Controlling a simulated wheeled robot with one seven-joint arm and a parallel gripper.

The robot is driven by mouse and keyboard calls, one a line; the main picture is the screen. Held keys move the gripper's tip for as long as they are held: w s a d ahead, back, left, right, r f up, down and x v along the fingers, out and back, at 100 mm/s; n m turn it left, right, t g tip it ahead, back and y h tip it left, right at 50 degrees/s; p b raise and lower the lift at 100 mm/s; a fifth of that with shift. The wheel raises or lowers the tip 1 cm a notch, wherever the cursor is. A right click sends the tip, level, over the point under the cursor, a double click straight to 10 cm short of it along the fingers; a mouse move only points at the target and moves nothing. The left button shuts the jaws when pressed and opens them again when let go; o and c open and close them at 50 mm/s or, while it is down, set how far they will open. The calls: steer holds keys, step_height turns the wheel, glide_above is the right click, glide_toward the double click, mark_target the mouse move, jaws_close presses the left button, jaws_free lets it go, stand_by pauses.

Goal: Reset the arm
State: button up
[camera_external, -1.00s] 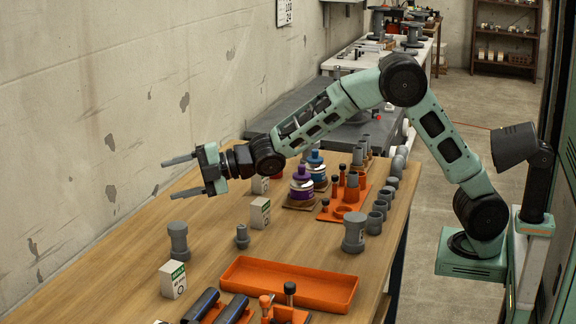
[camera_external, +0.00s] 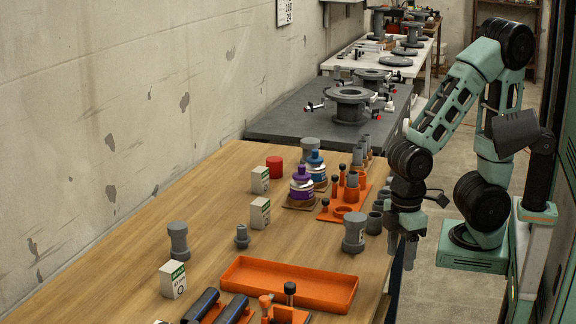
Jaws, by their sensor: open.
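My gripper (camera_external: 402,256) points down at the right edge of the wooden table (camera_external: 225,195), beside the grey pipe fittings. It is empty, and its fingers are small and partly hard to make out here. My green and black arm is folded back, with its elbow high at the upper right and its wrist hanging below it.
An empty orange tray (camera_external: 290,302) lies at the table's front. A grey flanged fitting (camera_external: 354,236) stands near my gripper. Free floor lies right of the table.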

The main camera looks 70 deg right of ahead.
step_height(320, 180, up, 16)
steer(key=p, duration=1.4)
steer(key=shift+f, duration=0.2)
steer(key=o, duration=0.4)
